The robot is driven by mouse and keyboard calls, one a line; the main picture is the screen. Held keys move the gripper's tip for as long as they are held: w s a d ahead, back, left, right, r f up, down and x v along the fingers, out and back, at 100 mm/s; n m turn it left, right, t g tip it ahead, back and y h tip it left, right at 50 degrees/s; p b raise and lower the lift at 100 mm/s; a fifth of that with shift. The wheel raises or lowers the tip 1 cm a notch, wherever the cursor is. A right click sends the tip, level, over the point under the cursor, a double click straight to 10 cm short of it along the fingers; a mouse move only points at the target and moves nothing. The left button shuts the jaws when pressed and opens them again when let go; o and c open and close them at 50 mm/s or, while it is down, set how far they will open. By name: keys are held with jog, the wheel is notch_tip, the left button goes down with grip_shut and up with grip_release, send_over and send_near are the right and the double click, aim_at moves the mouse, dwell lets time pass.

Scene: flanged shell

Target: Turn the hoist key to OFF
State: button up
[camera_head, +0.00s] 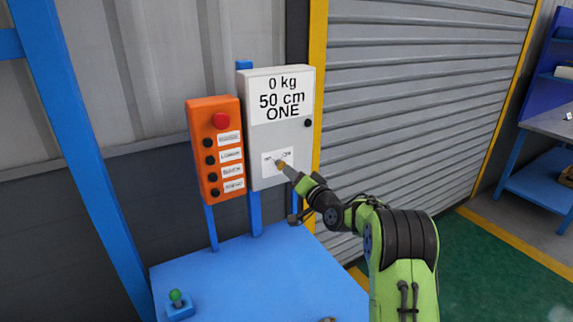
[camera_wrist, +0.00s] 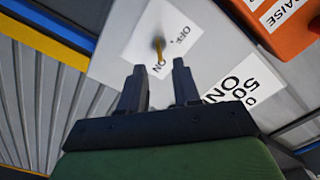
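A grey-white hoist box (camera_head: 285,140) stands upright, its display reading 0 kg, 50 cm, ONE. Low on its front is a white label plate (camera_head: 288,154) with a small brass-yellow key (camera_head: 281,164). In the wrist view the yellow key (camera_wrist: 159,50) sticks out between the printed words OFF and ON, its thin end towards ON. I cannot tell its exact turn setting. My gripper (camera_head: 289,172) is just in front of the plate. In the wrist view my gripper (camera_wrist: 158,66) is open and empty, its dark fingertips either side of the key's line, seemingly short of it.
An orange button box (camera_head: 217,150) with a red knob and several labelled black buttons is just left of the hoist box. A blue table (camera_head: 250,275) lies below, with a green-topped switch (camera_head: 177,298). A roller shutter (camera_head: 420,90) is to the right.

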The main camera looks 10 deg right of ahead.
aim_at(281, 165)
jog(key=x, duration=0.4)
jog(key=shift+w+a+p, duration=0.15)
jog(key=shift+w+p, duration=0.25)
grip_shut()
